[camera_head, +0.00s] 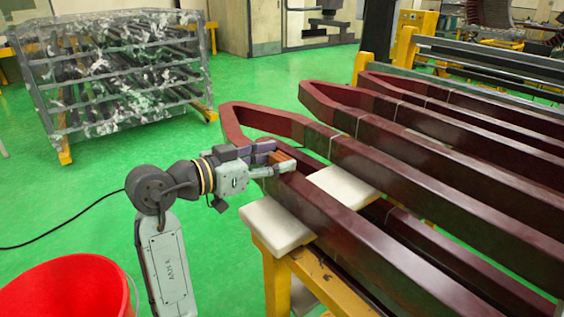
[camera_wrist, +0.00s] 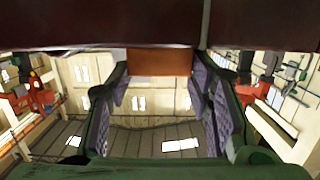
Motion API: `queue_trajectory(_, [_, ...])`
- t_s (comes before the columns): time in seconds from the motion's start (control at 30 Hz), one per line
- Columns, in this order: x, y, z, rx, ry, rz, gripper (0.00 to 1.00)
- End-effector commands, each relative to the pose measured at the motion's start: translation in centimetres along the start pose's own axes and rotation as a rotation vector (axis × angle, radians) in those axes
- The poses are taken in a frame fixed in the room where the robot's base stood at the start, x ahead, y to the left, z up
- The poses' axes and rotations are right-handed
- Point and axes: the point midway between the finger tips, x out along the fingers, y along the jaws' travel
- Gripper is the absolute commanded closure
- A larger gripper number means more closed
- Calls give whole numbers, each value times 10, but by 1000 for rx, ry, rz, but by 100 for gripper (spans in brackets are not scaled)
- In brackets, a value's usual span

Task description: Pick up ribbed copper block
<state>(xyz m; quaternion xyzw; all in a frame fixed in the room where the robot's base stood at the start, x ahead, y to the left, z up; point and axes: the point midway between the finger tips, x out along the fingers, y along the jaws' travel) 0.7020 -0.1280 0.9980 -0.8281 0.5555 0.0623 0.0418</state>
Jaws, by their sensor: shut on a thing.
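The ribbed copper block (camera_head: 283,158) is an orange-brown piece at the tip of my gripper (camera_head: 278,162). It also shows in the wrist view (camera_wrist: 160,62) as a plain brown face between the two purple-padded fingers of my gripper (camera_wrist: 160,75). My gripper is shut on the block. In the head view, the block is beside or over the dark red coil bar at its near bend. I cannot tell whether it touches the bar. Its ribs are hard to make out, and its far side is hidden.
Several long dark red coils (camera_head: 430,185) extend to the right. White pads (camera_head: 275,224) on a yellow stand (camera_head: 277,285) support the near coil. A red bucket (camera_head: 70,290) stands at the lower left. A wrapped rack (camera_head: 115,75) stands behind. Green floor is clear between them.

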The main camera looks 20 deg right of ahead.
Motion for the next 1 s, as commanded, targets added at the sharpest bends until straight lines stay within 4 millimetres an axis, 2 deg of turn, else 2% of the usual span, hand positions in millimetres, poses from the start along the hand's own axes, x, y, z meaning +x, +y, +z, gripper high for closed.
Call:
queue_trajectory(0.23, [0, 0, 0, 0, 0, 0, 92])
queue_trajectory(0.63, [-1, 0, -5, 1, 2, 0, 93])
queue_trajectory(0.77, [-2, 0, -15, 4, 1, -1, 93])
queue_trajectory(0.93, [-6, 0, -37, 6, 2, -1, 93])
queue_trajectory(1.0, [-14, 15, -34, 6, 4, -1, 93])
